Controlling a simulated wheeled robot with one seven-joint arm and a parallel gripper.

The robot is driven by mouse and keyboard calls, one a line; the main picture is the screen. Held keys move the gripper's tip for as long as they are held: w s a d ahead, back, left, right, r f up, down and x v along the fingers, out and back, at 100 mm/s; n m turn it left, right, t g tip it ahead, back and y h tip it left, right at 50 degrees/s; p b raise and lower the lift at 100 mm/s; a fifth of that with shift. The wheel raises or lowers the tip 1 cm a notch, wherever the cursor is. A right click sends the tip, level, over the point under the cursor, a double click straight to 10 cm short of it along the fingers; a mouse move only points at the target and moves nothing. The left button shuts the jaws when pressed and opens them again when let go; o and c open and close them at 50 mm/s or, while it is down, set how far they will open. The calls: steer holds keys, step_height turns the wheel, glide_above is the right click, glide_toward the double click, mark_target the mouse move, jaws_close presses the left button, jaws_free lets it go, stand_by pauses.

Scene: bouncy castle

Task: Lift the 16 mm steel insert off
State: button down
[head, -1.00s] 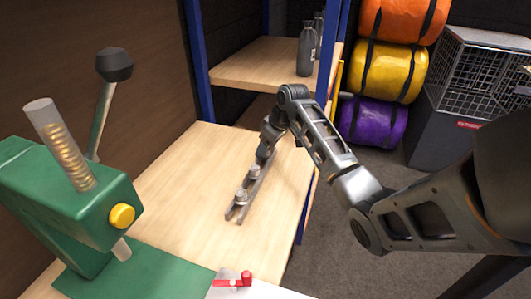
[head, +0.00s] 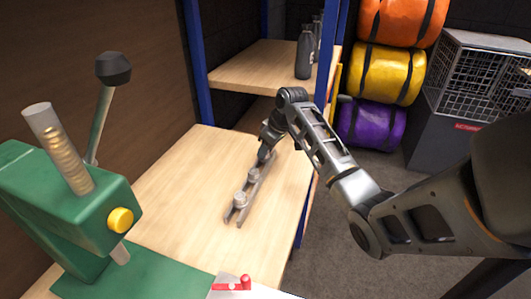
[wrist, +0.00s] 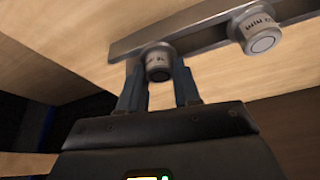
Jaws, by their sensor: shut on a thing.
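A narrow steel bar (head: 246,207) lies on the wooden bench and carries round steel inserts. My gripper (head: 264,154) is at the far end of the bar, pointing down. In the wrist view my gripper (wrist: 159,74) is shut on a round steel insert (wrist: 158,66), one finger on each side. Its marking is too small and dark to read. Another insert (wrist: 260,35) stands on the bar to its right, with "mm" marking upside down. I cannot tell whether the held insert still touches the bar.
A green press (head: 70,220) with a lever and a tube stands at the left of the bench. A shelf (head: 255,68) with dark bottles (head: 305,55) is behind. Bench left of the bar is clear.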

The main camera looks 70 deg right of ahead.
steer(key=shift+r, duration=0.45)
step_height(320, 180, up, 4)
steer(key=shift+s+d+f+b, duration=0.15)
steer(key=shift+f+b, duration=0.1)
steer(key=shift+b, duration=0.25)
steer(key=s+d+r+b, duration=0.1)
steer(key=s+d+r, duration=0.4)
steer(key=s, duration=0.5)
steer(key=shift+r+b, duration=0.35)
steer(key=shift+r, duration=0.5)
